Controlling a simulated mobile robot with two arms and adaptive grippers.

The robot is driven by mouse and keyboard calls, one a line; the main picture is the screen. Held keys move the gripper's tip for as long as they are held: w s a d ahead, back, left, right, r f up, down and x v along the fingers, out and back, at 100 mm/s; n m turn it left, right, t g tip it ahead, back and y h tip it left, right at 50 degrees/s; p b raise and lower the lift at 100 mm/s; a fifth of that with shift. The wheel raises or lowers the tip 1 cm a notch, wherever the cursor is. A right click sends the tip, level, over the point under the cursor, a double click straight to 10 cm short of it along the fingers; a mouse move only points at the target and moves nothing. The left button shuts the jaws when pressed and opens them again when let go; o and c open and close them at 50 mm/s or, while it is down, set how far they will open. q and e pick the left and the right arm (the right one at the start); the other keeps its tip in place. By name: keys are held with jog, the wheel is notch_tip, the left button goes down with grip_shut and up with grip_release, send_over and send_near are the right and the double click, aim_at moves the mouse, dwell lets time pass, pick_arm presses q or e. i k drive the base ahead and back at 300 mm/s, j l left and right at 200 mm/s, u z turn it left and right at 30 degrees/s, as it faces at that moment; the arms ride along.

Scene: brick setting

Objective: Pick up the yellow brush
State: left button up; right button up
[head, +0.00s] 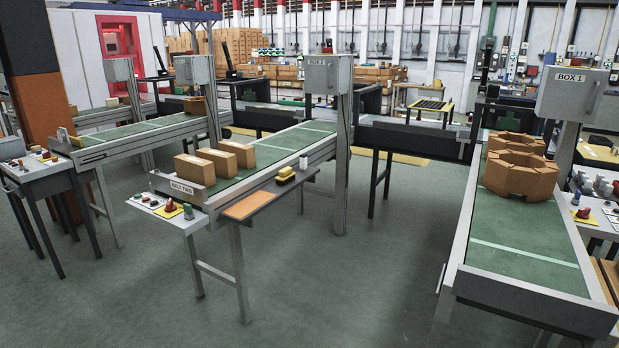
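A small yellow object with dark parts (286,173), which looks like the yellow brush, lies on a narrow side shelf (251,205) along the right side of the middle conveyor. It is small in the head view, so its bristles and handle cannot be made out. Neither of my grippers shows in the head view, and nothing is seen touching the yellow object.
The middle conveyor (262,153) carries several tan bricks (194,169) and has a control panel (168,207) at its near end. A right conveyor (520,232) carries brown octagonal blocks (521,174). Another conveyor (130,134) stands at left. The green floor (345,285) between conveyors is clear.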

aim_at(285, 175)
jog(key=i+u, duration=0.25)
jog(key=i, duration=0.25)
jog(key=i+l+u, duration=0.25)
jog(key=i, duration=0.25)
jog(key=i+l+u, duration=0.1)
jog(key=i+u, duration=0.15)
jog(key=i, duration=0.3)
jog(key=i+l+u, duration=0.2)
jog(key=i, duration=0.25)
jog(key=l, duration=0.1)
